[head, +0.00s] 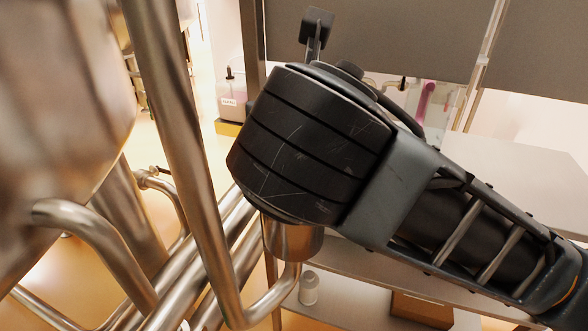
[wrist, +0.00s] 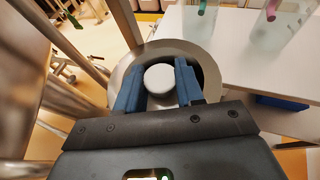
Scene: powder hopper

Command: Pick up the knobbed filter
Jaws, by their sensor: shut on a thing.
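In the wrist view, the white round knob of the knobbed filter (wrist: 159,78) sits between the two blue fingers of my gripper (wrist: 160,74). The fingers are shut on it from left and right. A round metal hopper rim (wrist: 122,77) surrounds the knob and fingers, with a dark interior behind them. Whether the filter still touches the hopper cannot be told. In the head view, my arm hides the gripper and the filter. The metal hopper (head: 294,242) shows just below my arm, joined to a curved pipe.
Thick metal pipes (head: 180,150) and a large vessel (head: 60,90) crowd the left of the head view. A white table (head: 510,175) stands at right. A white bottle (head: 309,288) and a brown box (head: 421,310) are on a lower shelf.

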